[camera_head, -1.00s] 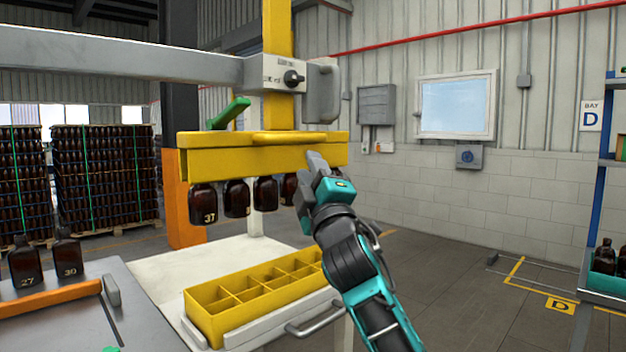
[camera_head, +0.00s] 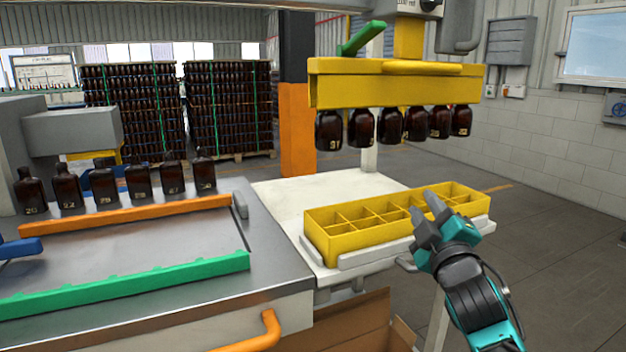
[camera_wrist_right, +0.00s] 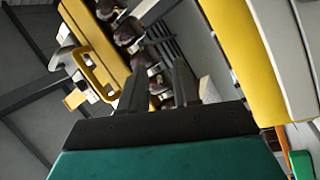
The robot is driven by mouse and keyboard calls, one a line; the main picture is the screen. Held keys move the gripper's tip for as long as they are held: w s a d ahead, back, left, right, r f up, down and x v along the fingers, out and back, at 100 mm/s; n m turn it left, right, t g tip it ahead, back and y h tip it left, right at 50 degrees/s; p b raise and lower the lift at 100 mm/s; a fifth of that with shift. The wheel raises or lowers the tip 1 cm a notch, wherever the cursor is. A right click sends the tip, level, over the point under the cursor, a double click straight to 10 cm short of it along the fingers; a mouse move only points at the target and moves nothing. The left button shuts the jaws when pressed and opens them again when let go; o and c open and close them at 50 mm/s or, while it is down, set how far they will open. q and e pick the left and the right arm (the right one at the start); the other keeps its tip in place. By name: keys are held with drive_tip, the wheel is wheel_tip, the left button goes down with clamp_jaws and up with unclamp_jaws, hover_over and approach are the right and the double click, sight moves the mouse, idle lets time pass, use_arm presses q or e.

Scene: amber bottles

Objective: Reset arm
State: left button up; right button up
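My right gripper (camera_head: 426,203) is in front of the yellow divided crate (camera_head: 335,245), overlapping its front side in the head view. I cannot tell whether it touches the crate. In the right wrist view its two dark fingers (camera_wrist_right: 158,72) stand apart with nothing held between them. Above is the yellow lifting head (camera_head: 395,88) with a green lever (camera_head: 363,38); a row of amber bottles (camera_head: 361,130) hangs beneath it. The crate's visible compartments look empty. My left gripper is out of view.
Several numbered amber bottles (camera_head: 104,184) stand in a row on the grey table at left, behind an orange rail (camera_head: 125,217). A green rail (camera_head: 125,287) runs along its front. The crate sits on a white stand (camera_head: 285,192). A cardboard box (camera_head: 355,325) is below.

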drive_tip(key=s+a+f+m+g, duration=0.15)
drive_tip(key=s+f, duration=0.25)
drive_tip(key=f, duration=0.4)
drive_tip(key=s+f+m+g+y, duration=0.15)
drive_tip(key=s+f, duration=0.25)
drive_tip(key=f, duration=0.4)
drive_tip(key=s+a+f+m+g, duration=0.15)
drive_tip(key=s+f, duration=0.25)
drive_tip(key=f, duration=0.4)
drive_tip(key=s+f+m+g, duration=0.5)
drive_tip(key=s+f, duration=0.9)
drive_tip(key=s, duration=0.3)
drive_tip(key=shift+a, duration=0.15)
